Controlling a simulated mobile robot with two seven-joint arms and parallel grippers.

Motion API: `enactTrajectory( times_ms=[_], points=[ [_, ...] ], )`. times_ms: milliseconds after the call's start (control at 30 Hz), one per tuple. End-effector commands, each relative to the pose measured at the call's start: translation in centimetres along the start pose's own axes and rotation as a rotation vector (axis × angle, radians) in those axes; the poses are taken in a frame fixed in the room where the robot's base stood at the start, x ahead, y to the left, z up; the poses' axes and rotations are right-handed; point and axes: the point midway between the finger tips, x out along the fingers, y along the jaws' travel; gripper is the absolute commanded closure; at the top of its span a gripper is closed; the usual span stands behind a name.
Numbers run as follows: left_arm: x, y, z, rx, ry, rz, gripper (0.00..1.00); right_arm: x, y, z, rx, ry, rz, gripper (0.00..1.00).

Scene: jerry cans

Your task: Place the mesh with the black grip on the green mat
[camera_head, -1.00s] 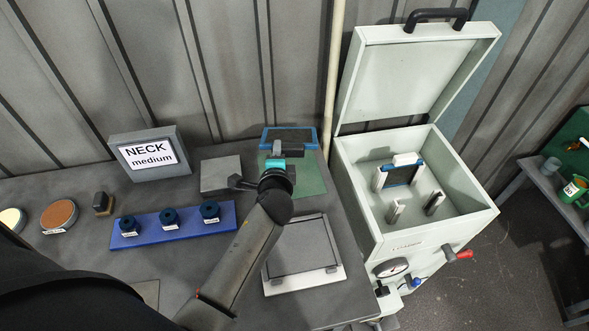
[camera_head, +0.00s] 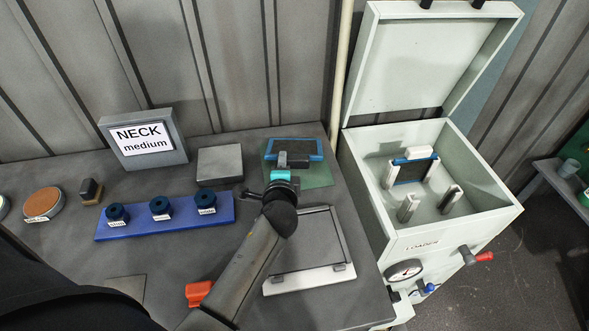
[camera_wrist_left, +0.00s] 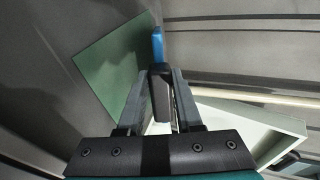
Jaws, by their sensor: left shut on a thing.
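The mesh (camera_head: 295,147) is a dark panel in a blue frame, in the head view over the back part of the green mat (camera_head: 318,175). My left gripper (camera_head: 293,164) is shut on its black grip (camera_wrist_left: 160,92). In the left wrist view the blue frame (camera_wrist_left: 157,45) shows nearly edge-on beyond the grip, and the green mat (camera_wrist_left: 112,68) lies to its left. I cannot tell whether the mesh touches the mat. My arm and gripper hide part of the mat. My right gripper is not in view.
The open white loader box (camera_head: 368,165) stands right of the table and holds another blue-framed panel (camera_head: 410,172). A grey block (camera_head: 220,162), a blue rack (camera_head: 135,227) and a flat framed tray (camera_head: 310,278) surround the mat. An orange-red object (camera_head: 198,293) lies near my forearm.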

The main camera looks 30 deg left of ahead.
Motion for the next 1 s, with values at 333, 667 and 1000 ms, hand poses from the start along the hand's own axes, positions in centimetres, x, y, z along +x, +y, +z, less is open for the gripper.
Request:
enactTrajectory(
  times_ms=[333,667,1000],
  points=[
    [0.2,0.3,0.0,-0.001,0.0,-0.002,1.0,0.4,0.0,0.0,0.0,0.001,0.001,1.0],
    [0.2,0.4,0.0,0.0,0.0,-0.001,0.46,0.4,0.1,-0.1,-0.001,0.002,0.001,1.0],
    [-2.2,0.2,0.0,-0.001,0.0,0.001,0.46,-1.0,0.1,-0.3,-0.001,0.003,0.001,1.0]
  ],
)
